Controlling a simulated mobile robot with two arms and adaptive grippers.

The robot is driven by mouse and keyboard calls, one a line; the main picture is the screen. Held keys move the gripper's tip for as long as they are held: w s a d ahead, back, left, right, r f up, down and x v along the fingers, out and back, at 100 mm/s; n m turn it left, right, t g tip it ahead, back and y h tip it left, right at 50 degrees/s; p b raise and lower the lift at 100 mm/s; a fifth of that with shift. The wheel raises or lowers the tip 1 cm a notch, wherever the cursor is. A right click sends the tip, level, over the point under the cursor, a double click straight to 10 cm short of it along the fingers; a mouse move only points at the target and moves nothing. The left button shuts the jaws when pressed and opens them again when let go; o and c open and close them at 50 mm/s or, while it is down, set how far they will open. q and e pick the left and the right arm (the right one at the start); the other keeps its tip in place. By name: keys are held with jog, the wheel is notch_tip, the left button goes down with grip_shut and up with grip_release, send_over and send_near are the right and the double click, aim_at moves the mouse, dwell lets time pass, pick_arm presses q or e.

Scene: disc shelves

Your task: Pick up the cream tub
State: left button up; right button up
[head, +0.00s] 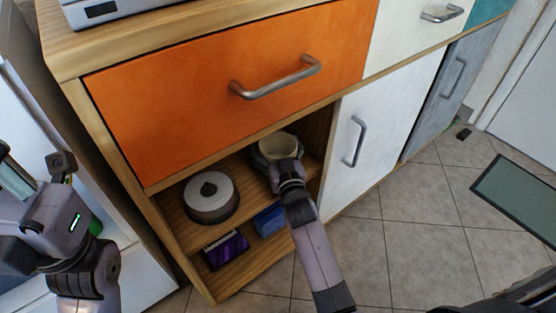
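The cream tub (278,146) stands on the upper shelf of the open compartment, towards its right side. Its round open rim shows; its lower front is hidden behind my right gripper. My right gripper (278,162) reaches into the compartment and is at the near side of the tub. Its fingers are small and partly hidden, so I cannot tell whether they are closed on the tub. My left gripper (38,172) is at the far left, outside the cabinet and away from the tub. Its finger opening is unclear.
A round silver-grey container (211,198) with a dark centre stands left of the tub on the same shelf. A purple box (226,250) and a blue box (269,220) lie below. An orange drawer (228,85) overhangs the compartment. A white door (385,130) closes the right side.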

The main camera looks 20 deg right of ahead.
jog(key=c, duration=0.9)
jog(key=shift+c, duration=0.5)
jog(key=shift+r, duration=0.15)
